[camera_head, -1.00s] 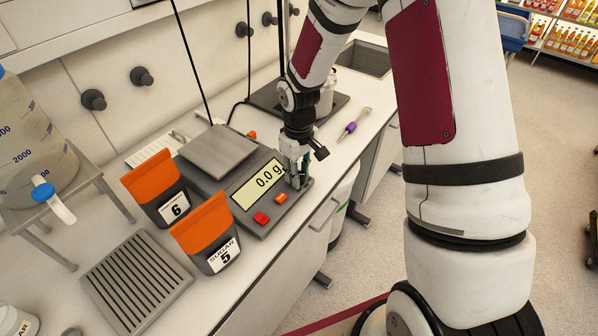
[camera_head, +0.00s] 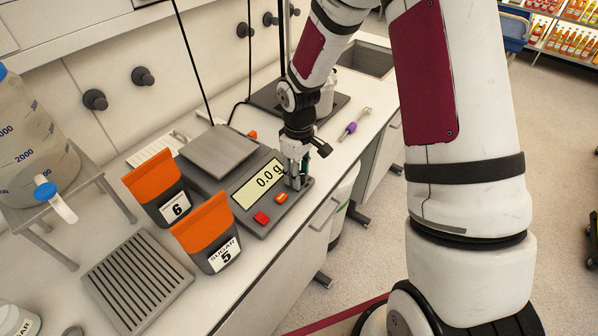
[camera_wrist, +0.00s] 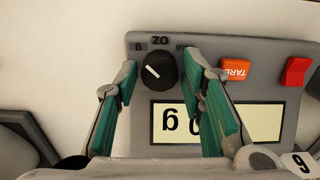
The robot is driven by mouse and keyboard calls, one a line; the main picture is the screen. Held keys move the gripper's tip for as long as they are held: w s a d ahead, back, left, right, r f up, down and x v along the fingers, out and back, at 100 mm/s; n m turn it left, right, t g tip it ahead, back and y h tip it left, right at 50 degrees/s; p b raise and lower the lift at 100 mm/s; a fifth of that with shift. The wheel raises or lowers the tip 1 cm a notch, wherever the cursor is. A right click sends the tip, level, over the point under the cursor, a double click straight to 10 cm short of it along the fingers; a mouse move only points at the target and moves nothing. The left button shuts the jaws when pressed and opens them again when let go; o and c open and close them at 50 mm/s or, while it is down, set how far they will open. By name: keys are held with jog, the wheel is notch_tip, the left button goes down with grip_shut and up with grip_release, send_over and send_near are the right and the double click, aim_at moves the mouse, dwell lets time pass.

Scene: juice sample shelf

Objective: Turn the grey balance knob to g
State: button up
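The balance (camera_head: 238,180) stands on the bench, and its display (camera_head: 258,184) reads 0.0 g. In the wrist view the display (camera_wrist: 190,123) appears upside down. The balance knob (camera_wrist: 157,71) looks dark, with a white pointer line aimed at the upper left in that view, towards the mark that looks like an inverted g. An inverted oz mark is above the knob, and a third mark at the right is partly hidden by a finger. My gripper (camera_wrist: 160,64) has its green-padded fingers apart, one on each side of the knob, with narrow gaps. In the head view my gripper (camera_head: 296,172) covers the knob.
An orange TARE button (camera_wrist: 235,71) and a red button (camera_wrist: 297,71) are beside the knob. A purple-handled tool (camera_head: 351,128) lies behind my gripper. The bench edge is close in front.

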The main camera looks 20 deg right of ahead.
dwell(0.3)
notch_tip(320, 180, up, 12)
dwell(0.5)
dwell(0.3)
jog(key=s+r+m+t+h, duration=0.1)
jog(key=s+r+m, duration=0.1)
jog(key=s+r, duration=0.35)
jog(key=s+r+m+t, duration=0.1)
jog(key=s+r, duration=0.2)
jog(key=r, duration=0.5)
jog(key=s+r+m+t+y, duration=0.1)
jog(key=s+r+m+t, duration=0.2)
jog(key=s, duration=1.1)
jog(key=shift+s+r+m+t, duration=0.3)
jog(key=shift+r+m, duration=0.2)
jog(key=shift+r, duration=1.05)
